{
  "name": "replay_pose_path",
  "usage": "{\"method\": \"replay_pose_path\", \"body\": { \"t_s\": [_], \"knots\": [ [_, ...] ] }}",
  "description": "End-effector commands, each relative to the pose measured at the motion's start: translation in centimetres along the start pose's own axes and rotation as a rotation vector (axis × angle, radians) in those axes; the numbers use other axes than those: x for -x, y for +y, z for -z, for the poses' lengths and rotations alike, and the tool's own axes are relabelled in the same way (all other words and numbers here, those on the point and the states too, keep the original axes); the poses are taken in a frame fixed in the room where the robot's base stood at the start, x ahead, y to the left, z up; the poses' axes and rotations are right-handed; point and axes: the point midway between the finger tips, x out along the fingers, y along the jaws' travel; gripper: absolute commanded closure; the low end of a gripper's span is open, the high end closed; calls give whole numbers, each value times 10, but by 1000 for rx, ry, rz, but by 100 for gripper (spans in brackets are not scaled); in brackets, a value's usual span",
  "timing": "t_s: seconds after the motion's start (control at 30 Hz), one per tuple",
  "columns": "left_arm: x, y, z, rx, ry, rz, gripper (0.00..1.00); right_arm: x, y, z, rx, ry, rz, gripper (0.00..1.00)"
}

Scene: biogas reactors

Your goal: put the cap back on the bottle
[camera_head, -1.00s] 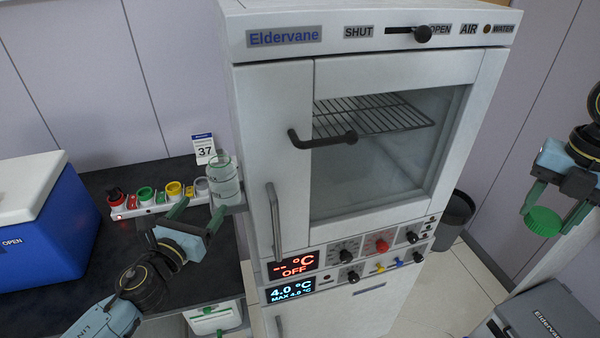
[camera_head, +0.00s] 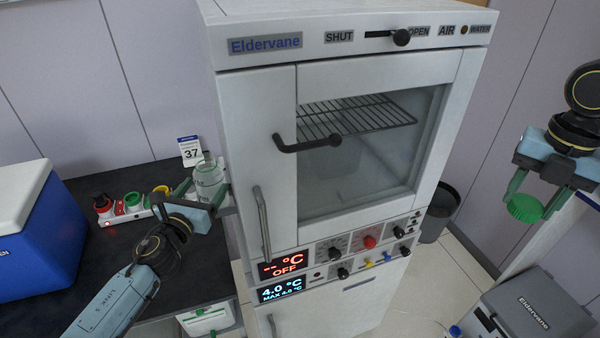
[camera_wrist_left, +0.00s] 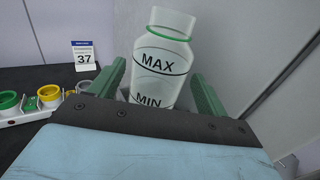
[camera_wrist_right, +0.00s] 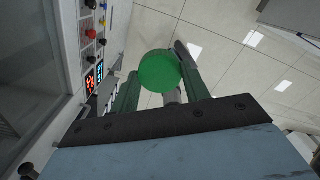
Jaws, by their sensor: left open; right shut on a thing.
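The clear bottle (camera_head: 208,178) stands beside the left side of the cabinet, with its neck uncapped. In the left wrist view the bottle (camera_wrist_left: 161,68) shows MAX and MIN marks and stands upright between the fingers of my left gripper (camera_wrist_left: 160,88). That gripper (camera_head: 200,190) is open around the bottle. The green cap (camera_head: 525,208) is held by my right gripper (camera_head: 535,200) at the far right, well away from the bottle. In the right wrist view the cap (camera_wrist_right: 160,71) sits between the fingertips.
The Eldervane cabinet (camera_head: 330,230) fills the middle. A blue cool box (camera_head: 40,230) and a strip of coloured rings (camera_head: 130,210) stand on the dark bench (camera_head: 130,270). A number 37 card (camera_head: 190,151) is behind the bottle. A grey box (camera_head: 540,305) stands lower right.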

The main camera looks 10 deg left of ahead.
Motion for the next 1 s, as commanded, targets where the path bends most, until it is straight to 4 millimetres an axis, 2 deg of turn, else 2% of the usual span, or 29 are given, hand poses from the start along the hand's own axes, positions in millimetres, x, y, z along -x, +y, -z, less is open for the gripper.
{"method": "replay_pose_path", "body": {
  "t_s": [0.17, 0.5, 0.93, 1.0],
  "knots": [
    [-14, 0, 1, 2, 1, 0, 23, 1, 0, 0, 0, 0, 0, 78],
    [-15, 0, 1, 1, 1, 0, 23, 1, 0, 0, 0, 0, 0, 78],
    [-14, 0, 1, 1, 1, 0, 78, 1, 0, 0, 0, 0, 0, 78],
    [-15, 0, -2, 0, -4, 1, 78, 1, 0, 0, 0, 0, 0, 78]
  ]
}}
